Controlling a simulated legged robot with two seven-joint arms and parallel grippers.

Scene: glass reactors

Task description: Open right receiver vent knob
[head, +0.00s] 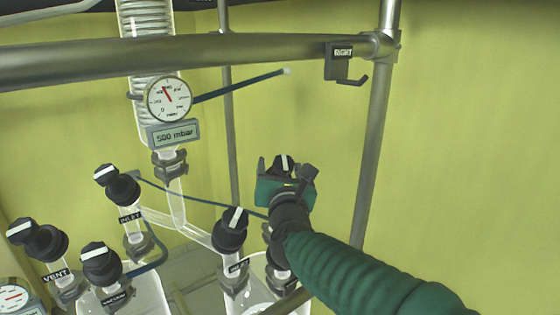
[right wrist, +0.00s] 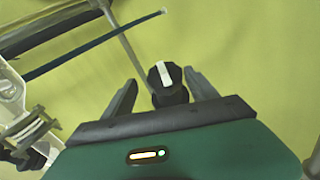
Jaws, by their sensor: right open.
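A black knob (head: 282,162) with a white stripe shows at my right gripper (head: 286,167) in the head view. In the right wrist view the same knob (right wrist: 167,78) stands between the two fingers of my right gripper (right wrist: 161,76). The fingers are apart, one on each side of it, with a gap visible on both sides. The white stripe runs nearly upright in that view. No label shows for this knob; my gripper and arm hide what is below it. My left gripper is not in view.
Several other striped black knobs stand left, including one labelled VENT (head: 52,242) and another close by (head: 231,230). A pressure gauge (head: 169,99) hangs above a 500 mbar display (head: 174,134). A metal rail (head: 250,49) and a hook labelled RIGHT (head: 344,64) are above. Free room lies right.

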